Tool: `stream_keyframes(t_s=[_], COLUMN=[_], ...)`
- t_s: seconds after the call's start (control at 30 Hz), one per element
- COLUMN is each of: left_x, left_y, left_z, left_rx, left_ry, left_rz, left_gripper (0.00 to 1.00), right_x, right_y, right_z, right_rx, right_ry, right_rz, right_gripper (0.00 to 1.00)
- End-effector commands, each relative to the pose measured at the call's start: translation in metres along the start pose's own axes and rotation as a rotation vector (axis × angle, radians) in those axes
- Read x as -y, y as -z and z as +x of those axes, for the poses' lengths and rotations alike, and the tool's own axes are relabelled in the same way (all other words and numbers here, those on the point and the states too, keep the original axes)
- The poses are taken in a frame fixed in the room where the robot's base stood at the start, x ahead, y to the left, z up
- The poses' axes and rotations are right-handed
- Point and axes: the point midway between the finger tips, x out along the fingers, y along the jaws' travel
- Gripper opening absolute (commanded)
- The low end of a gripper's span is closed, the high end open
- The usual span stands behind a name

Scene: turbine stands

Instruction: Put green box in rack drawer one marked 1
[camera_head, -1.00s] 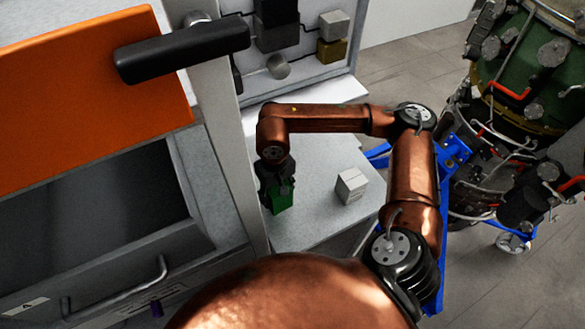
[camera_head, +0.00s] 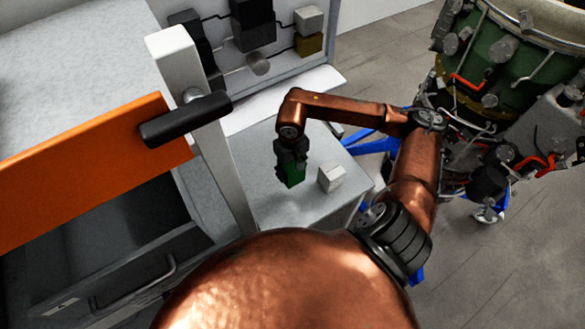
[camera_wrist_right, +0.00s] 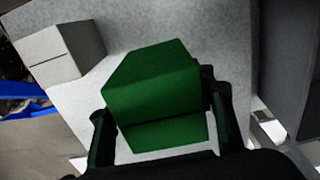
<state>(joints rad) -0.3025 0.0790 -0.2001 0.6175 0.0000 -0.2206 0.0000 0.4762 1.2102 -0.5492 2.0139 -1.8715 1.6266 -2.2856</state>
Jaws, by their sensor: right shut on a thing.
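The green box (camera_head: 291,176) is held in my right gripper (camera_head: 291,163) over the grey table top in the head view. In the right wrist view the green box (camera_wrist_right: 155,90) sits between the two dark fingers of my right gripper (camera_wrist_right: 162,120), which is shut on it. A drawer (camera_head: 115,262) with a metal handle (camera_head: 135,285) stands at the lower left, and it appears open with a dark interior. The label (camera_head: 62,308) on its front is too small to read. My left gripper does not show.
A white box (camera_head: 331,177) stands on the table (camera_head: 270,208) right of the green box; it also shows in the wrist view (camera_wrist_right: 60,55). A turbine (camera_head: 500,60) is at right.

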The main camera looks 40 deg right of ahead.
Motion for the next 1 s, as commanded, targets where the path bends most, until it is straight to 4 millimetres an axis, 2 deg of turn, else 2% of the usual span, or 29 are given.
stream_keyframes(t_s=[0.1, 0.23, 0.47, 0.63, 0.73, 1.0], left_x=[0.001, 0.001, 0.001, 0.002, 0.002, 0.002], left_y=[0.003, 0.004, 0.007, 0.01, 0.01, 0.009], left_z=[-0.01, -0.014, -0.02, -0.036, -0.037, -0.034], left_rx=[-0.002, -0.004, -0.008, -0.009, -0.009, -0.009], left_ry=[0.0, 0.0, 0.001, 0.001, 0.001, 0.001], left_rz=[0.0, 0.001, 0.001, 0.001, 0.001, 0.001], left_gripper=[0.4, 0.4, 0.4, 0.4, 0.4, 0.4], right_x=[-0.009, -0.016, -0.023, -0.021, -0.022, -0.023], right_y=[0.012, 0.023, 0.032, 0.031, 0.031, 0.032], right_z=[0.021, 0.038, 0.054, 0.074, 0.081, 0.083], right_rx=[0.007, 0.005, 0.007, 0.006, 0.004, 0.003], right_ry=[0.003, 0.003, 0.002, 0.005, 0.002, 0.001], right_rz=[0.002, 0.0, 0.001, -0.001, -0.002, -0.003], right_gripper=[0.06, 0.06, 0.06, 0.06, 0.06, 0.06])
